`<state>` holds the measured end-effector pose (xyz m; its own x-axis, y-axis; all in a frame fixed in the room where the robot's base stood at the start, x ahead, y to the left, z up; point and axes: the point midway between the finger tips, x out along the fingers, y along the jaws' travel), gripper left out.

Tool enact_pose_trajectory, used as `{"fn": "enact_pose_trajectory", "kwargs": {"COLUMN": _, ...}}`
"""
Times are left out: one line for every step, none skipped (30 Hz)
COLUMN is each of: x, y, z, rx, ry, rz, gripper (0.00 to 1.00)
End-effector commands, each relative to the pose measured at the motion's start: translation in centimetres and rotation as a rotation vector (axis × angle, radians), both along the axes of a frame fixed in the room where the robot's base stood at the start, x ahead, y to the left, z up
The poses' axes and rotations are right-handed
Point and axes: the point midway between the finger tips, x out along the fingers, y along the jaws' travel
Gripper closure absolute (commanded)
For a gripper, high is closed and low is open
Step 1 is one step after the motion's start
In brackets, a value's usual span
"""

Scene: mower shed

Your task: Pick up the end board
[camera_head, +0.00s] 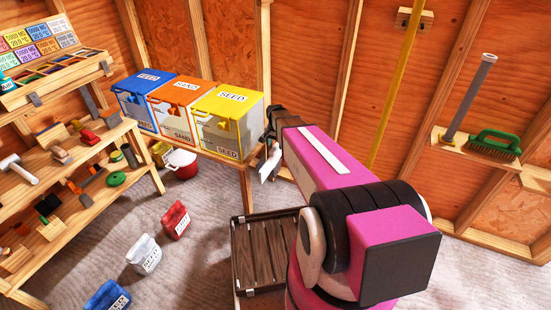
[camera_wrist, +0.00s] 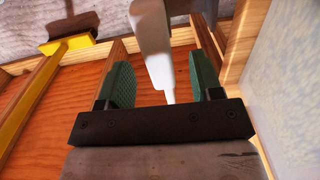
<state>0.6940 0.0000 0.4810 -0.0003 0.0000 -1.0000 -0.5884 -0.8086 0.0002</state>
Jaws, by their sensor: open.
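I cannot pick out the end board with certainty. A dark slatted wooden bed (camera_head: 262,262) with raised rims is on the floor below my arm, partly hidden by it. My gripper (camera_head: 271,150) is beside the right end of the bin bench, small and partly hidden in the head view. In the wrist view my gripper (camera_wrist: 163,80) is open, its green pads apart. A pale narrow piece (camera_wrist: 152,45) shows between the pads, with no visible contact; it also shows in the head view (camera_head: 268,166). I cannot tell what it is.
Blue (camera_head: 147,98), orange (camera_head: 178,104) and yellow (camera_head: 229,118) bins stand on a bench close to my gripper. A tool rack (camera_head: 75,170) is at left. A red bucket (camera_head: 182,164) and several bags are on the floor. A yellow pole (camera_head: 397,90) leans at the wall.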

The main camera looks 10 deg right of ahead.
Motion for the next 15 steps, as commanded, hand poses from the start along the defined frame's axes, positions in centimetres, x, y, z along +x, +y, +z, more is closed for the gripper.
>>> {"fn": "enact_pose_trajectory", "kwargs": {"x": 0.0, "y": 0.0, "z": -0.4, "rx": 0.000, "ry": 0.000, "rz": 0.000, "gripper": 0.40}}
{"fn": "enact_pose_trajectory", "kwargs": {"x": -0.1, "y": 0.0, "z": -0.6, "rx": 0.000, "ry": 0.000, "rz": 0.000, "gripper": 0.40}}
{"fn": "enact_pose_trajectory", "kwargs": {"x": -0.1, "y": 0.0, "z": -1.1, "rx": 0.000, "ry": 0.000, "rz": 0.000, "gripper": 0.40}}
{"fn": "enact_pose_trajectory", "kwargs": {"x": -0.2, "y": 0.0, "z": -1.4, "rx": 0.000, "ry": 0.000, "rz": 0.000, "gripper": 0.40}}
{"fn": "enact_pose_trajectory", "kwargs": {"x": -0.2, "y": 0.0, "z": -1.9, "rx": 0.000, "ry": 0.001, "rz": 0.001, "gripper": 0.40}}
{"fn": "enact_pose_trajectory", "kwargs": {"x": -0.3, "y": 0.0, "z": -2.4, "rx": 0.000, "ry": 0.001, "rz": 0.001, "gripper": 0.40}}
{"fn": "enact_pose_trajectory", "kwargs": {"x": -0.4, "y": 0.0, "z": -2.8, "rx": 0.000, "ry": 0.002, "rz": 0.001, "gripper": 0.40}}
{"fn": "enact_pose_trajectory", "kwargs": {"x": -0.4, "y": 0.0, "z": -3.3, "rx": 0.000, "ry": 0.001, "rz": 0.001, "gripper": 0.40}}
{"fn": "enact_pose_trajectory", "kwargs": {"x": -0.3, "y": 0.0, "z": -3.8, "rx": 0.001, "ry": 0.001, "rz": 0.001, "gripper": 0.40}}
{"fn": "enact_pose_trajectory", "kwargs": {"x": -0.3, "y": 0.0, "z": -4.2, "rx": 0.001, "ry": 0.001, "rz": 0.001, "gripper": 0.40}}
{"fn": "enact_pose_trajectory", "kwargs": {"x": -0.3, "y": 0.0, "z": -4.5, "rx": 0.001, "ry": 0.001, "rz": 0.001, "gripper": 0.40}}
{"fn": "enact_pose_trajectory", "kwargs": {"x": -0.4, "y": 0.0, "z": -4.8, "rx": 0.001, "ry": 0.001, "rz": 0.001, "gripper": 0.40}}
{"fn": "enact_pose_trajectory", "kwargs": {"x": -0.4, "y": 0.0, "z": -4.9, "rx": 0.000, "ry": 0.000, "rz": 0.001, "gripper": 0.40}}
{"fn": "enact_pose_trajectory", "kwargs": {"x": -0.4, "y": 0.0, "z": -4.9, "rx": 0.000, "ry": 0.000, "rz": 0.001, "gripper": 0.40}}
{"fn": "enact_pose_trajectory", "kwargs": {"x": -0.4, "y": 0.0, "z": -4.9, "rx": 0.000, "ry": 0.000, "rz": 0.001, "gripper": 0.40}}
